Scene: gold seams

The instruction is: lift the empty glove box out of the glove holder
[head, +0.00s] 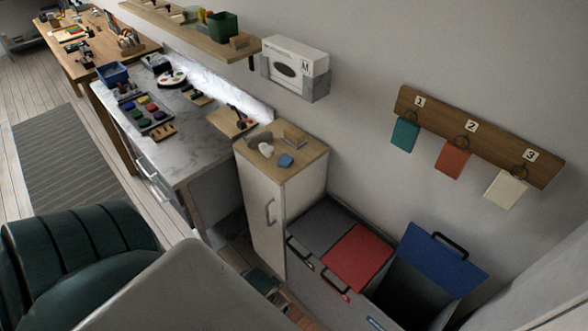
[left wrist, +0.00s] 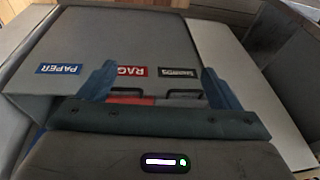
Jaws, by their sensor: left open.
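The white glove box (head: 300,57) is in the head view, marked with an M and with a dark oval opening in its front. It sits in the grey glove holder (head: 318,88) on the wall, which covers its lower part. Whether gloves are inside cannot be told. My left gripper (left wrist: 158,70) shows in the left wrist view, open, with two blue fingers apart and nothing between them. It faces the labelled bins, and neither the box nor the holder shows in that view. My right gripper is not in view.
A wooden shelf (head: 185,33) is left of the holder. A cabinet (head: 262,205) with small items on top stands below it. Sorting bins, one with a red lid (head: 357,257) and one with a raised blue lid (head: 443,262), stand right of the cabinet. A board with hanging tags (head: 480,135) is on the wall.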

